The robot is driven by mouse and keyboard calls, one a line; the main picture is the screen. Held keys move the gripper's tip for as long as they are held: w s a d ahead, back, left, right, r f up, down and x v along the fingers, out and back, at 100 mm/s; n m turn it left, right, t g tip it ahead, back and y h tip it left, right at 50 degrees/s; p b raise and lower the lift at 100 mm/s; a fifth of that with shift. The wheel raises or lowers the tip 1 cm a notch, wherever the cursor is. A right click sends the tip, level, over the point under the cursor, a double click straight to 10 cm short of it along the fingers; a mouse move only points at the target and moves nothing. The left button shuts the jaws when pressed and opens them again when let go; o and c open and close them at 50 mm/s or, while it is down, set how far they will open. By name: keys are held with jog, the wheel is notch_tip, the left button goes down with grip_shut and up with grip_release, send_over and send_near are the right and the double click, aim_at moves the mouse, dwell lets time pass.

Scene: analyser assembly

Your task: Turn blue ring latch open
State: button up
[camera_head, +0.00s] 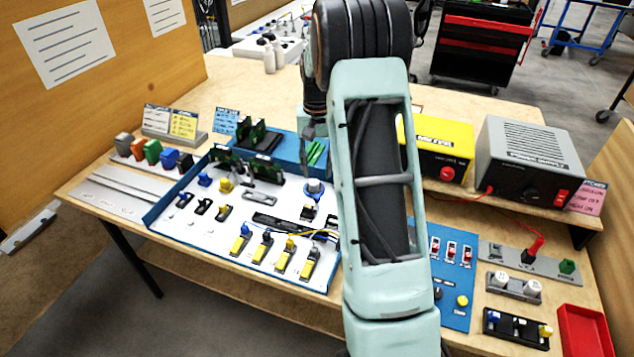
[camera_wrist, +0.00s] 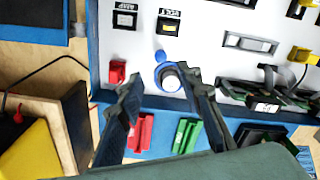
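The blue ring latch (camera_head: 314,188) is on the white panel of the blue-edged analyser tray (camera_head: 190,240), near the panel's right back part. In the wrist view the blue ring (camera_wrist: 158,70) surrounds a pale round centre, with a small blue knob on its rim. My gripper (camera_head: 312,130) hangs above and behind the latch in the head view. In the wrist view my gripper (camera_wrist: 157,82) has its fingers apart with nothing held. The right fingertip overlaps the ring's edge in the picture; I cannot tell whether it touches.
Red (camera_wrist: 140,132) and green (camera_wrist: 186,136) blocks lie in the blue strip behind the panel. Upright green boards (camera_head: 262,165) stand left of the latch. A yellow meter (camera_head: 440,145) and grey power supply (camera_head: 530,160) stand to the right. My arm hides part of the table.

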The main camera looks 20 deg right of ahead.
jog(key=shift+r, duration=1.55)
